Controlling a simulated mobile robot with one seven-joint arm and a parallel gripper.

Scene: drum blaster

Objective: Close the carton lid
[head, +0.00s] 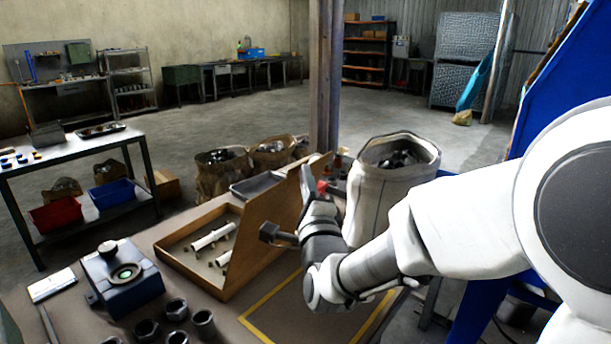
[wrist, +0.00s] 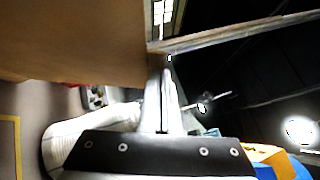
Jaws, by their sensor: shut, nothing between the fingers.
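The carton (head: 180,262) is an open brown box on the workbench, with white cylindrical parts inside. Its lid (head: 262,238) stands up along the carton's right side, raised and steeply tilted. In the wrist view the lid (wrist: 75,40) is a broad brown panel at upper left. My gripper (head: 308,178) is shut and empty, its fingers pointing up beside the lid's far upper part. In the wrist view the gripper (wrist: 165,85) is right at the panel's corner; I cannot tell whether it touches. The hinge is not clearly visible.
A large pale sack (head: 385,195) stands close behind my wrist. A blue device (head: 125,285) and several dark nuts (head: 177,308) sit left and in front of the carton. A yellow-outlined area (head: 285,310) of the bench is clear.

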